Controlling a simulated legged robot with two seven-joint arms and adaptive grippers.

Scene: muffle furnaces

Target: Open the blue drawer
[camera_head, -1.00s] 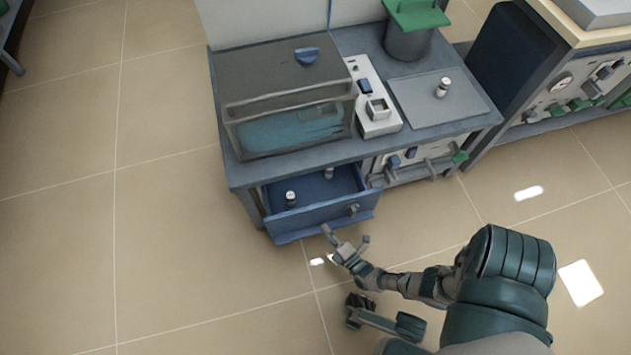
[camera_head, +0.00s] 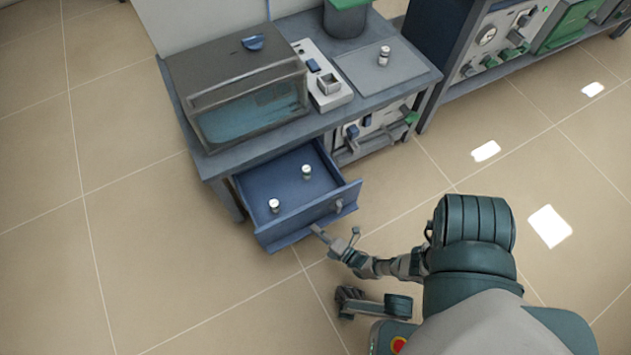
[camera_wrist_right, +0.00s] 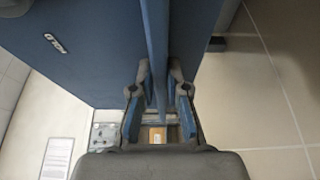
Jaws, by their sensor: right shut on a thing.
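The blue drawer (camera_head: 240,192) is pulled out of the bench. Two small white-capped bottles stand in it, one near its left front (camera_head: 273,206) and one farther back (camera_head: 306,172). A small handle (camera_head: 339,206) shows on the right part of its front. My right gripper (camera_head: 337,238) is at the drawer's front, low on its right side. In the right wrist view, its fingers (camera_wrist_right: 159,100) are on both sides of a narrow blue panel of the drawer (camera_wrist_right: 157,45), shut on it.
Another bench with instruments (camera_head: 490,50) stands at the right. The floor left of and before the drawer is clear.

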